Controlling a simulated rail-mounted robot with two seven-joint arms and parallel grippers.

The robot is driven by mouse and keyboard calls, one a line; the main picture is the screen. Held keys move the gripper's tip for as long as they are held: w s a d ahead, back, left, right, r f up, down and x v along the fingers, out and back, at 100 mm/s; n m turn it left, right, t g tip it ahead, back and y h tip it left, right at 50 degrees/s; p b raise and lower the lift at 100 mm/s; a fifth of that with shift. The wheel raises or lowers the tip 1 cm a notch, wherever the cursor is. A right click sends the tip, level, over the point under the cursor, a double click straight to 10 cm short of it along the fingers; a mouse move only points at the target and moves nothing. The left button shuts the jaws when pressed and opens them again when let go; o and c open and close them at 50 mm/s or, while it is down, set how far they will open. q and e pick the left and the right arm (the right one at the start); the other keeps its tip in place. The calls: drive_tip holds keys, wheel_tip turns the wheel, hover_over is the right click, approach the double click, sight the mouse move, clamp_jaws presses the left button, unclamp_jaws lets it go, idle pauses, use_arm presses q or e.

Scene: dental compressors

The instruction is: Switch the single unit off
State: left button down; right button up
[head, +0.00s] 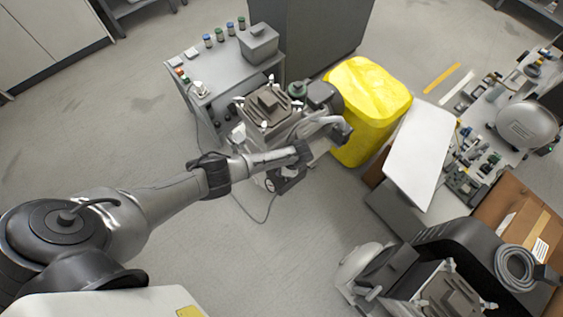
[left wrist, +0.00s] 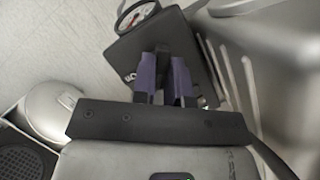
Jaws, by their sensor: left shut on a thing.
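The single unit (head: 268,108), a grey compressor with a boxy ribbed top, stands on the floor in the middle of the head view. My left arm reaches over its near right side; the left gripper's tips cannot be made out there. In the left wrist view my left gripper (left wrist: 166,98) has dark purple fingers close together at a black switch box (left wrist: 128,62) with white lettering. The fingers are shut on a small part of the box, which they mostly hide. A round pressure gauge (left wrist: 138,14) sits beside the box. My right gripper is in neither view.
A yellow bin (head: 369,100) stands close right of the unit. A grey side table (head: 222,75) with small bottles stands behind left. Another compressor (head: 440,292) is at the lower right, near a cardboard box (head: 520,215). A cable lies on the floor; the floor left is clear.

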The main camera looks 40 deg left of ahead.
use_arm(q)
drive_tip(key=n+g, duration=0.1)
drive_tip(key=n, duration=0.2)
drive_tip(key=shift+h+p, duration=0.3)
drive_tip(key=shift+h, duration=0.1)
drive_tip(key=n+h, duration=0.1)
drive_tip(key=n, duration=0.3)
drive_tip(key=shift+w+a+g, duration=0.1)
drive_tip(key=shift+g, duration=0.2)
drive_tip(key=shift+n+h, duration=0.3)
drive_tip(key=shift+h, duration=0.1)
drive_tip(key=shift+n, duration=0.3)
drive_tip(key=c, duration=1.1)
unclamp_jaws()
drive_tip(key=shift+c, duration=0.2)
